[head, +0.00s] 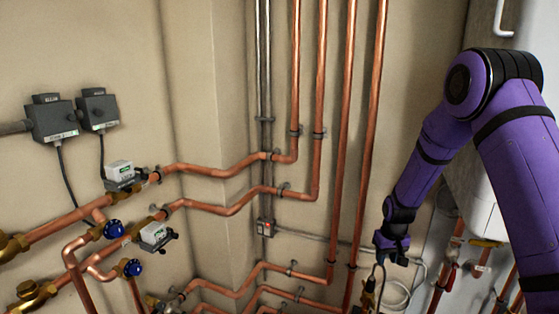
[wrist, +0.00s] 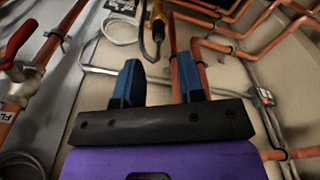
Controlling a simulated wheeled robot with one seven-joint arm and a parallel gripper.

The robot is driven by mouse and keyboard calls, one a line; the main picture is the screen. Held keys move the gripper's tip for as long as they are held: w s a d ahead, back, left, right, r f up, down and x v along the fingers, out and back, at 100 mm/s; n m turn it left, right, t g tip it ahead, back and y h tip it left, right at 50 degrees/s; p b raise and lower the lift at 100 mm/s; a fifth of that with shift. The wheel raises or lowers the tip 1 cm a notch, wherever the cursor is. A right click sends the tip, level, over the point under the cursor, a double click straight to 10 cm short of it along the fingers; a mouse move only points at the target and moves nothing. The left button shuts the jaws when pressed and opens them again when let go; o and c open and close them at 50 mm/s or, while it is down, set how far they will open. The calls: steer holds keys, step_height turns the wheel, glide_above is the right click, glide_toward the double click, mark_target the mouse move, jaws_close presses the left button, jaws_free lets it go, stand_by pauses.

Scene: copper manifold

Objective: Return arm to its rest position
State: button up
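My purple arm comes in from the right in the head view, bent at the elbow, with its forearm hanging down and to the left. My gripper (head: 391,257) is at the low end of it, in front of the wall near the copper pipes. In the wrist view my gripper (wrist: 160,78) shows two blue fingers standing apart with nothing held between them. A copper pipe (wrist: 173,55) shows behind the gap; I cannot tell how far away it is.
Vertical copper pipes (head: 345,130) run up the wall left of my arm. A white unit (head: 470,165) is behind my arm. A red-handled valve (wrist: 20,42) and a white cable (wrist: 112,43) show in the wrist view. Blue-knobbed valves (head: 113,229) sit at the left.

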steer(key=s+a+r+t, duration=0.1)
steer(key=s+r, duration=0.4)
steer(key=r, duration=0.4)
steer(key=s+r, duration=0.4)
steer(key=r, duration=0.6)
steer(key=s+a+r+t, duration=0.1)
steer(key=s+r, duration=0.4)
steer(key=r, duration=0.4)
steer(key=s+r+t, duration=0.1)
steer(key=s+r, duration=0.3)
steer(key=s, duration=0.8)
steer(key=s+r+m+t, duration=0.1)
steer(key=s+r, duration=0.4)
steer(key=s, duration=0.6)
steer(key=shift+s+a+r, duration=0.25)
steer(key=shift+s+a, duration=0.1)
steer(key=shift+a, duration=0.05)
